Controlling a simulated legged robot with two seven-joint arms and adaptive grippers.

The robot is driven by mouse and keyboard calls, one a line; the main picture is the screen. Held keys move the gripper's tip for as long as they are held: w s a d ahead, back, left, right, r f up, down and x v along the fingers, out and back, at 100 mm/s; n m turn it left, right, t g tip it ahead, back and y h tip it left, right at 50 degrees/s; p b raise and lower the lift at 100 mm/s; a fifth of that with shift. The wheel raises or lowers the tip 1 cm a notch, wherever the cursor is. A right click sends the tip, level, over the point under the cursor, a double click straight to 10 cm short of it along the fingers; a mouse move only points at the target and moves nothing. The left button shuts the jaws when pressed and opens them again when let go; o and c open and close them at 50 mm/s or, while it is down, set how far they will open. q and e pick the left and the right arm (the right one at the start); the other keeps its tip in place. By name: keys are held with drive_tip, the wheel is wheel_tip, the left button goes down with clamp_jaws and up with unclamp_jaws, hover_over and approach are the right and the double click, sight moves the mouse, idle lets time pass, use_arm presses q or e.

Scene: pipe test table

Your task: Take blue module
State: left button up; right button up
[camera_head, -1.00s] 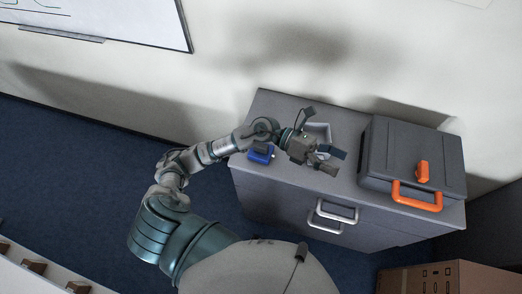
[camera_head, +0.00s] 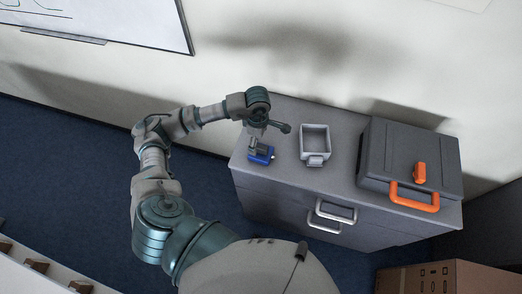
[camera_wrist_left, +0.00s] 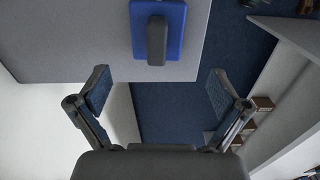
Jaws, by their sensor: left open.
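The blue module (camera_head: 261,155) lies on the left end of the grey cabinet top. In the left wrist view the module (camera_wrist_left: 174,30) shows as a blue block with a dark grey bar (camera_wrist_left: 157,40) on it, at the top of the picture. My left gripper (camera_head: 263,140) is above the module in the head view and partly covers it. In the left wrist view my left gripper (camera_wrist_left: 158,88) has its two fingers spread wide and nothing between them. The module is beyond the fingertips, apart from them. My right gripper is not in view.
An open grey bin (camera_head: 315,143) stands right of the module on the cabinet (camera_head: 340,145). A dark grey case (camera_head: 400,150) with an orange handle (camera_head: 415,198) stands at the right end. The wall is close behind. A cardboard box (camera_head: 450,278) is at the lower right.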

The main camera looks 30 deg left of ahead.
sight(261, 146)
use_arm(q)
wheel_tip(261, 146, down, 3)
drive_tip(key=f, duration=0.1)
drive_tip(key=f+p, duration=0.1)
drive_tip(key=f, duration=0.1)
drive_tip(key=f+p, duration=0.1)
drive_tip(key=shift+w+d+f, duration=0.2)
drive_tip(key=shift+w+d, duration=0.1)
drive_tip(key=shift+d, duration=0.05)
drive_tip(key=shift+f, duration=0.45)
drive_tip(key=c, duration=1.2)
drive_tip(key=shift+c, duration=0.5)
drive_tip(key=shift+r, duration=0.15)
